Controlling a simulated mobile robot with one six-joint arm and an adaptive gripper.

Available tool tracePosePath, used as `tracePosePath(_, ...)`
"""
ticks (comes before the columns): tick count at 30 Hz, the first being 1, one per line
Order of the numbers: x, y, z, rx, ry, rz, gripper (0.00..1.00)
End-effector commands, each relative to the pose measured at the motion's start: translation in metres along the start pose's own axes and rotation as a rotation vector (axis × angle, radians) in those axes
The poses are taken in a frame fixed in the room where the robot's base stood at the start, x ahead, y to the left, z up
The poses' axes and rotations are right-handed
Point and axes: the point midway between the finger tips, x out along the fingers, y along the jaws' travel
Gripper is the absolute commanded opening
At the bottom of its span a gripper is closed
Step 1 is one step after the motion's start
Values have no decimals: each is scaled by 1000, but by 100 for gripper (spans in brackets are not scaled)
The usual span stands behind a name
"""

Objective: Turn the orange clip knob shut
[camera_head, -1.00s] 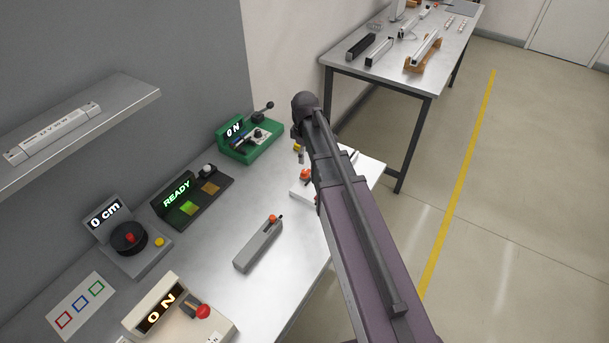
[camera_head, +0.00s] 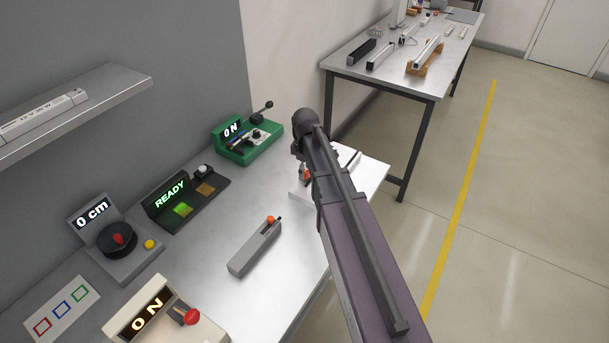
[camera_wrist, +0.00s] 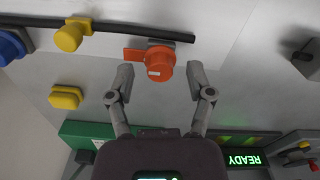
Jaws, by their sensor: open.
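The orange clip knob (camera_wrist: 160,64) shows in the wrist view, with an orange tab on its left, by a dark rod (camera_wrist: 110,30). My gripper (camera_wrist: 160,78) is open, one finger on each side of the knob, with visible gaps between them and it. I cannot tell how far the fingertips are above the board. In the head view a bit of orange (camera_head: 307,176) shows beside my arm on the white board (camera_head: 373,174); my arm hides most of the rest.
In the wrist view a yellow knob (camera_wrist: 69,38), a yellow piece (camera_wrist: 66,97) and a blue piece (camera_wrist: 11,46) lie left of the orange knob. A grey box with an orange top (camera_head: 255,246), a green ON device (camera_head: 247,139) and a READY device (camera_head: 187,198) stand on the bench.

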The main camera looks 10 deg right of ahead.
Motion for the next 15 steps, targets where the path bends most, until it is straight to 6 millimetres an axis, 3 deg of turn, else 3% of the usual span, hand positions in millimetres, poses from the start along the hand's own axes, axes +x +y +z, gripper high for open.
tracePosePath(15, 6, 0, 0, 0, 0, 0, 68)
